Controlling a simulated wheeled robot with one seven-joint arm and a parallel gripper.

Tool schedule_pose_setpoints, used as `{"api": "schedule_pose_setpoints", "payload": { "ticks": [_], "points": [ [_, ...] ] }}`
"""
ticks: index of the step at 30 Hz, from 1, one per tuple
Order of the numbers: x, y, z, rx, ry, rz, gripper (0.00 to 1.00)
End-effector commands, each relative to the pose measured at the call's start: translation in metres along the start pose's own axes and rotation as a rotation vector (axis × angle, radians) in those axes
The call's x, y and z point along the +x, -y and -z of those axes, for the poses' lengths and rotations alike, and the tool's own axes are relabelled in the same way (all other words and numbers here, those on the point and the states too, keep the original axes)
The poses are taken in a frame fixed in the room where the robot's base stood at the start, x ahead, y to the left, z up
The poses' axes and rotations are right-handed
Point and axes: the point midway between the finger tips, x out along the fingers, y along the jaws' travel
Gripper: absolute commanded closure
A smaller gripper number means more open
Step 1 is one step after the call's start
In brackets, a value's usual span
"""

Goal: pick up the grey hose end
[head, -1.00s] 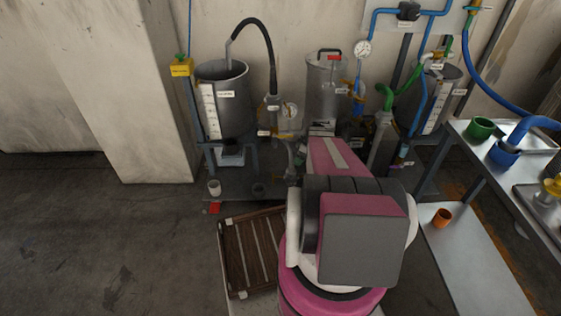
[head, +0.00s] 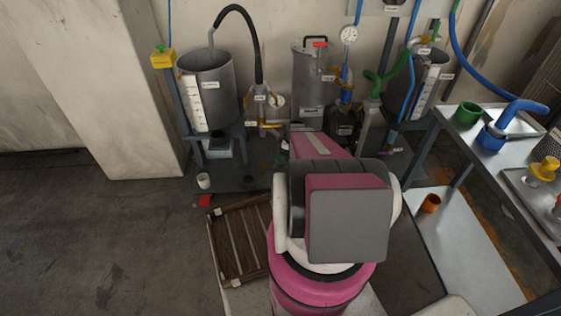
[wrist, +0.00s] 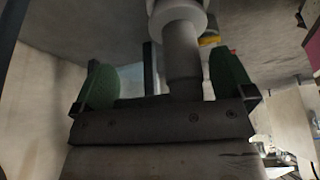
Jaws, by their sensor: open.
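In the wrist view, my gripper (wrist: 164,80) is open, with a green pad on each finger. A grey round piece with a wide pale collar (wrist: 181,50) shows between the fingers, nearer the right one. It looks like the grey hose end, but I cannot be sure. A gap shows on its left side; I cannot tell whether it touches the right pad or how deep it lies. In the head view, my own arm hides the gripper, and I cannot make out the grey hose end there.
A left tank (head: 220,88) with a black hose (head: 254,42), a middle tank (head: 308,80) and a right tank (head: 427,75) stand along the wall. A steel bench (head: 515,185) is at right. A brown slatted pallet (head: 237,243) lies beside my arm. Floor at left is clear.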

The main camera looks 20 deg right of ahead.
Motion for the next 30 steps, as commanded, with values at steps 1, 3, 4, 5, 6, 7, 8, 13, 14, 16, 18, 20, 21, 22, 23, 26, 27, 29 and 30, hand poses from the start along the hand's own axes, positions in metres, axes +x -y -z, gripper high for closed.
{"api": "schedule_pose_setpoints", "payload": {
  "ticks": [1, 3, 4, 5, 6, 7, 8, 13, 14, 16, 18, 20, 21, 22, 23, 26, 27, 29, 30],
  "points": [
    [0.0, 0.0, 0.0, 0.0, 0.0, 0.0, 0.0],
    [0.0, 0.0, 0.0, 0.0, 0.0, -0.001, 0.0],
    [-0.001, 0.0, 0.0, 0.0, 0.0, -0.001, 0.0],
    [-0.001, 0.0, 0.0, 0.0, 0.0, 0.0, 0.06],
    [-0.001, 0.0, 0.0, 0.0, 0.0, 0.0, 0.2],
    [-0.001, 0.0, 0.0, 0.0, 0.0, 0.0, 0.29],
    [-0.001, 0.0, 0.0, 0.0, 0.0, -0.001, 0.39],
    [-0.001, 0.0, 0.0, 0.001, -0.001, -0.001, 0.85],
    [-0.001, 0.0, 0.001, 0.001, -0.001, -0.001, 0.94],
    [-0.001, 0.0, 0.0, 0.001, -0.001, -0.001, 0.94],
    [-0.001, 0.0, 0.0, 0.001, -0.001, -0.001, 0.94],
    [-0.002, 0.0, 0.001, 0.0, -0.001, -0.001, 0.94],
    [-0.003, 0.0, 0.001, 0.0, -0.001, -0.001, 0.94],
    [-0.003, 0.0, 0.001, 0.001, -0.001, -0.001, 0.94],
    [-0.004, 0.001, 0.002, 0.0, -0.001, -0.001, 0.95],
    [-0.01, 0.001, 0.004, 0.0, -0.001, -0.002, 0.95],
    [-0.013, 0.001, 0.005, 0.0, -0.001, -0.002, 0.95],
    [-0.02, 0.001, 0.008, 0.0, -0.001, -0.003, 0.95],
    [-0.025, 0.001, 0.01, 0.0, -0.001, -0.003, 0.95]
  ]
}}
